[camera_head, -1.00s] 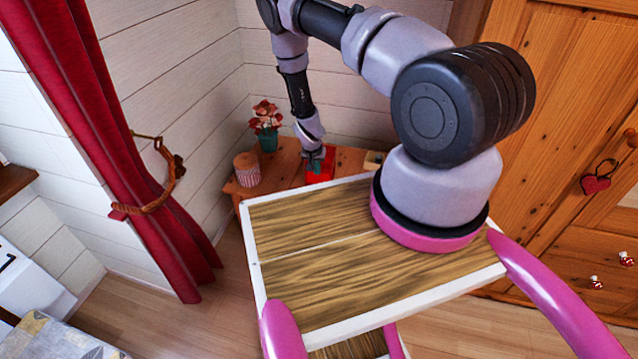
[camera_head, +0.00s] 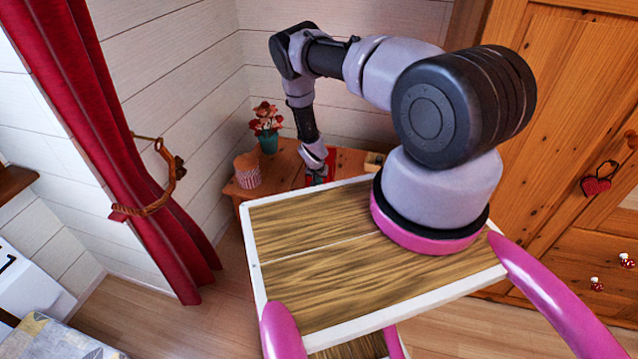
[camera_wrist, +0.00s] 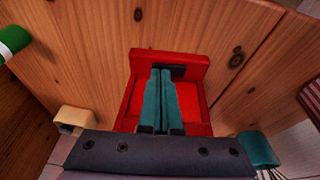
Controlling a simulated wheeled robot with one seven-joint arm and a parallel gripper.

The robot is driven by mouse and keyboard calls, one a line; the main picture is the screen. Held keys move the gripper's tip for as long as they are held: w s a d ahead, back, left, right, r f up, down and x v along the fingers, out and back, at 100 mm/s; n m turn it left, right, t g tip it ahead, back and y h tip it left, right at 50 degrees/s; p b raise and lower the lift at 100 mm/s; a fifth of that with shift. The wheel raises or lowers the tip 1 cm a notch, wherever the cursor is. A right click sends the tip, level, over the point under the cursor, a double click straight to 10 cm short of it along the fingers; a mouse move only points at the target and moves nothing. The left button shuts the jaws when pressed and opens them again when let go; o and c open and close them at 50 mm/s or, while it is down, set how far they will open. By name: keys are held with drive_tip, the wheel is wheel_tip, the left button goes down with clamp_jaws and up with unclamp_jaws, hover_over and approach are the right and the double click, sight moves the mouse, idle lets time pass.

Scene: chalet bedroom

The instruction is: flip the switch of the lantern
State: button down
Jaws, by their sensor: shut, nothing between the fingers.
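The red lantern (camera_wrist: 190,103) stands on the small wooden table, with a dark part (camera_wrist: 178,71) near its far edge, perhaps the switch. In the head view only bits of the lantern's red (camera_head: 331,160) show behind my arm. My gripper (camera_wrist: 160,72) has its two teal fingers pressed together, with nothing between them. The fingers reach over the middle of the lantern, and their tips overlap the dark part in the wrist view. I cannot tell whether they touch it. The fingers hide part of the lantern.
The wooden table (camera_wrist: 90,45) also holds a striped round container (camera_head: 247,171), red flowers in a teal pot (camera_head: 268,143) and a small cream box (camera_wrist: 74,119). A green object (camera_wrist: 12,40) shows at the wrist view's left. White plank walls close off the corner.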

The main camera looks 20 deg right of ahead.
drive_tip(key=shift+s+d+f, duration=0.1)
drive_tip(key=shift+d+f, duration=0.1)
drive_tip(key=shift+d, duration=0.05)
drive_tip(key=shift+a, duration=0.15)
drive_tip(key=shift+w+a+r, duration=0.2)
drive_tip(key=shift+w+a, duration=0.2)
drive_tip(key=shift+a, duration=0.25)
drive_tip(key=shift+r, duration=0.25)
drive_tip(key=v, duration=1)
drive_tip(key=shift+s+r, duration=0.15)
drive_tip(key=shift+s, duration=0.1)
